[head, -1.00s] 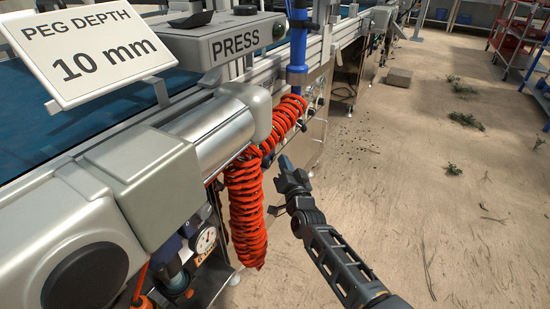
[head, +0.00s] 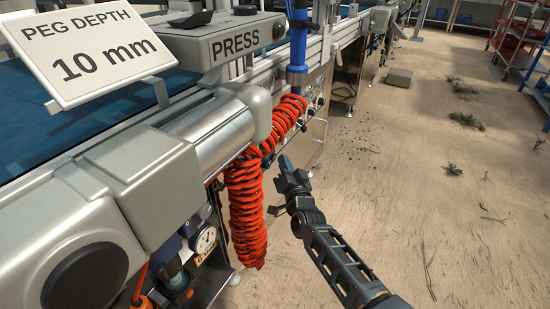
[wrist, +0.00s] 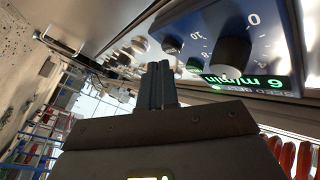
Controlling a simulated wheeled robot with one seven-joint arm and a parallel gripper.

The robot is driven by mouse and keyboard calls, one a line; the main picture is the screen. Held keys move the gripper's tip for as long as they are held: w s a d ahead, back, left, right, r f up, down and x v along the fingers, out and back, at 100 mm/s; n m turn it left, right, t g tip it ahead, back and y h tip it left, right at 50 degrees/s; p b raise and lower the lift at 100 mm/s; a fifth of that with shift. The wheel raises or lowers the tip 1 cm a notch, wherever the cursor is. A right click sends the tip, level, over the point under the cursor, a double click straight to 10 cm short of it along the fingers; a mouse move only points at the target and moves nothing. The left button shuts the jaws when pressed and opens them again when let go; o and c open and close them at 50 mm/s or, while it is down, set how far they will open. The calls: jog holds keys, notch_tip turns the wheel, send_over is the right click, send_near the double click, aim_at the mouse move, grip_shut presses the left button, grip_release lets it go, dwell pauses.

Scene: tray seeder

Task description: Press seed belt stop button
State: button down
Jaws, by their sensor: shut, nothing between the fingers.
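My gripper (head: 287,170) is shut and empty in the head view, in front of the machine's side and right of the orange coiled hose. Its two dark fingers (wrist: 157,84) show pressed together in the wrist view. Beyond them is a blue control panel (wrist: 207,30) with a large dark dial (wrist: 232,56), a smaller dark knob (wrist: 172,44) and a greenish round piece (wrist: 194,65). A green display (wrist: 250,81) reads 6 m/min, above partly readable seed belt lettering. The fingertips appear apart from the panel. I cannot tell which control is the stop button.
The orange coiled hose (head: 247,210) hangs from the machine close left of my gripper. A blue upright pipe (head: 297,45) stands above it. The floor (head: 410,190) at right is mostly open.

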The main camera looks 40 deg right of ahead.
dwell(0.3)
jog(key=shift+w+a, duration=0.15)
jog(key=shift+w, duration=0.3)
dwell(0.4)
jog(key=shift+s, duration=0.45)
jog(key=s+d+b, duration=0.2)
jog(key=s+b, duration=0.3)
jog(key=shift+s+d, duration=0.15)
jog(key=shift+s, duration=0.2)
dwell(0.4)
